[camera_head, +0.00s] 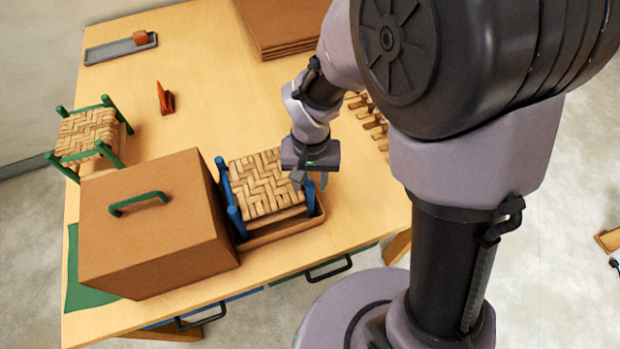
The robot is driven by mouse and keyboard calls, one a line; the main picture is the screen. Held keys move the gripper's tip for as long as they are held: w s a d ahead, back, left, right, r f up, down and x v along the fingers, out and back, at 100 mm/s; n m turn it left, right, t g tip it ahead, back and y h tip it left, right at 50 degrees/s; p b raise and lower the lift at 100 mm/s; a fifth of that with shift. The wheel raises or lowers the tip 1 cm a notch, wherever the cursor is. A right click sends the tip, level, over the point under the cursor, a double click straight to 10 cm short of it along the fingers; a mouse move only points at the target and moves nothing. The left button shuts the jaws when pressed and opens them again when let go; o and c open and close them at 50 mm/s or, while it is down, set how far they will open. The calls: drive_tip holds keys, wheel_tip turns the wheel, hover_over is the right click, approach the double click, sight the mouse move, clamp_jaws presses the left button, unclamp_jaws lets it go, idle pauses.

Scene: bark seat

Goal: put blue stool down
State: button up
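The blue stool (264,185) has a woven bark seat and blue legs. It is upright, in or just above a shallow brown tray (284,231) near the table's front edge. I cannot tell whether its feet touch the tray. My gripper (311,181) points down at the stool's right side, with its fingers beside the right-hand blue leg and seat edge. The fingers are small and partly hidden, so I cannot tell whether they grip the stool.
A brown box (150,235) with a green handle stands close left of the stool, over a green mat (84,285). A green stool (88,135), grey tray (120,48), orange tool (164,99) and brown stacked sheets (284,28) are further back. Mid-table is clear.

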wheel_tip(320, 180, up, 14)
drive_tip(key=f+p, duration=0.1)
drive_tip(key=p, duration=0.3)
drive_tip(key=s+d+r+m+t+y, duration=0.2)
drive_tip(key=s+d+r+t, duration=0.3)
drive_tip(key=s+r, duration=0.6)
drive_tip(key=shift+s+d+r+m+t, duration=0.2)
drive_tip(key=shift+d+m+t, duration=0.2)
drive_tip(key=shift+d+m, duration=0.3)
drive_tip(key=shift+d, duration=0.2)
